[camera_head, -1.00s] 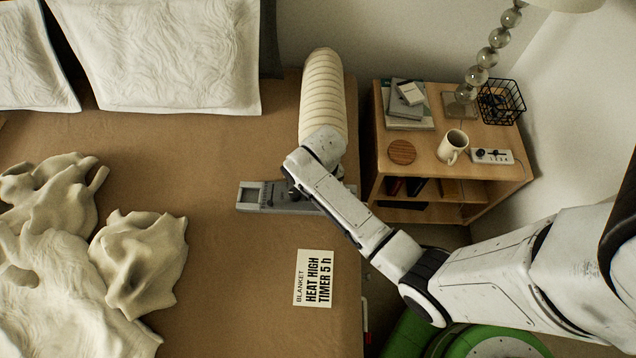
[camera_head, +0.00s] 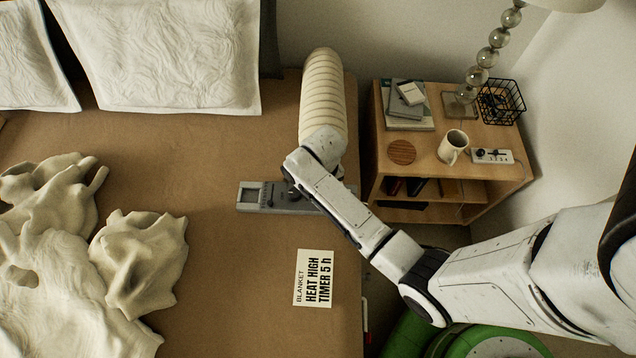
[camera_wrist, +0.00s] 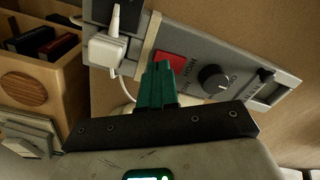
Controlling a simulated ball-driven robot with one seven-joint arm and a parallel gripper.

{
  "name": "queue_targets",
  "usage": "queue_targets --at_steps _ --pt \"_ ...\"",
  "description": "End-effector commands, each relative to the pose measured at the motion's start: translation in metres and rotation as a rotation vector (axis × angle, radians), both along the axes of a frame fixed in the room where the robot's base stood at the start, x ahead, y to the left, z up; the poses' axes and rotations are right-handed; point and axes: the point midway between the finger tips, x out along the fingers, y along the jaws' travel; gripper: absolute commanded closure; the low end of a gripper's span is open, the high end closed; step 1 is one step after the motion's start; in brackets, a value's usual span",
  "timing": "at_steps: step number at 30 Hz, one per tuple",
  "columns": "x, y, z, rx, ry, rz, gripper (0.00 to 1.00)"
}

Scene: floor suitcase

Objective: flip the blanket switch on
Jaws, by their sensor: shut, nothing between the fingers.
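The blanket control box (camera_head: 275,198) is grey and lies on the bed near its right edge; my arm covers its right part in the head view. In the wrist view the box (camera_wrist: 235,62) shows a red switch (camera_wrist: 172,58), a black round knob (camera_wrist: 213,78), a slider (camera_wrist: 263,76) and a display window. My gripper (camera_wrist: 158,70) has green fingers held together, empty, right at the red switch and covering part of it. Whether they touch it, and which way the switch is tipped, I cannot tell. In the head view my arm hides the fingers.
A white plug (camera_wrist: 104,48) with a cable sits at the box's end, beside the switch. A card (camera_head: 314,279) reading "HEAT HIGH TIMER 5 h" lies on the bed. A nightstand (camera_head: 480,185) with a mug (camera_head: 453,147) stands right. Crumpled covers (camera_head: 138,262) lie left.

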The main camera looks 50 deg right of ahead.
Motion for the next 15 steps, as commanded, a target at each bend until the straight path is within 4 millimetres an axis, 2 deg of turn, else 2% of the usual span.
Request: queue_targets --at_steps 15 --pt "0.0000 0.0000 -0.0057 0.000 0.000 0.000 1.00"
